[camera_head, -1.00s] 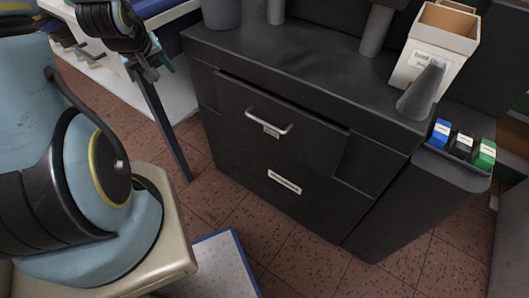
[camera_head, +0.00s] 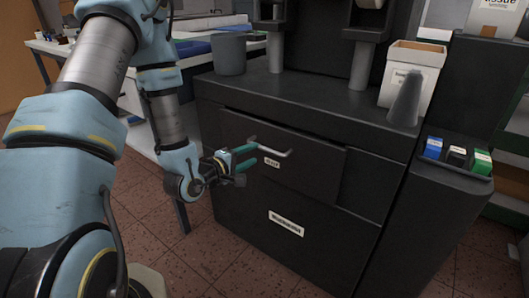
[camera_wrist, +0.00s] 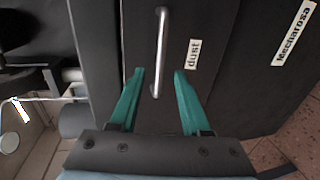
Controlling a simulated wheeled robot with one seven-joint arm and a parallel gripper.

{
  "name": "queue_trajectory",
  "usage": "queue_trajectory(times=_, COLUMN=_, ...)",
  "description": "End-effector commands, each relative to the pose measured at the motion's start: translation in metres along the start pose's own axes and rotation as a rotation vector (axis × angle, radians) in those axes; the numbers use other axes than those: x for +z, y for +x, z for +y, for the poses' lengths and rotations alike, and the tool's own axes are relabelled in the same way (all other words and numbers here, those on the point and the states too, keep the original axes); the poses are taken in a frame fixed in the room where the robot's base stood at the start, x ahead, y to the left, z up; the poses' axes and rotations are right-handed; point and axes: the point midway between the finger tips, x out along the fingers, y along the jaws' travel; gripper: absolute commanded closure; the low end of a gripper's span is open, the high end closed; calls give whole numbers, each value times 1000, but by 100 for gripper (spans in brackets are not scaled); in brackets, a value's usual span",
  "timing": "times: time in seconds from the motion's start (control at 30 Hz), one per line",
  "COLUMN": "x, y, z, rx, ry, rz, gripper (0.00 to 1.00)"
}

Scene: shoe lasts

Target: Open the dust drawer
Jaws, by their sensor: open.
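The dust drawer (camera_head: 312,165) is the dark front panel high on the black cabinet. It bears a small label reading "dust" (camera_wrist: 194,54) and a silver bar handle (camera_head: 268,147). Its front stands slightly proud of the cabinet in the head view. My gripper (camera_head: 247,159) is at the left end of the handle, with its teal fingers apart. In the wrist view the handle (camera_wrist: 160,50) runs lengthwise between the lines of my open fingers (camera_wrist: 158,72), its near end reaching between the fingertips. I cannot tell whether either finger touches it.
A lower panel bears another label (camera_head: 286,223). Blue, black and green boxes (camera_head: 457,156) sit on a side ledge at right. A white bin (camera_head: 411,75), a grey cone (camera_head: 406,100) and a dark cup (camera_head: 229,54) stand on the cabinet top. Tiled floor in front is free.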

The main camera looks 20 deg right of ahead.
Motion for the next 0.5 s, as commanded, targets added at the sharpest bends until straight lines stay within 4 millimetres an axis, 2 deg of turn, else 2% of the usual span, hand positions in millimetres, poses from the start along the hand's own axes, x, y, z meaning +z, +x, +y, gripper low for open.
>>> queue_trajectory(times=0.03, x=1, y=11, z=0, rx=1, ry=3, rz=-2, gripper=53)
queue_trajectory(times=0.2, x=1, y=42, z=0, rx=1, ry=4, rz=-1, gripper=53)
queue_trajectory(times=0.33, x=0, y=59, z=0, rx=-1, ry=2, rz=0, gripper=53)
queue_trajectory(times=0.5, x=-1, y=70, z=0, rx=-2, ry=3, rz=1, gripper=53)
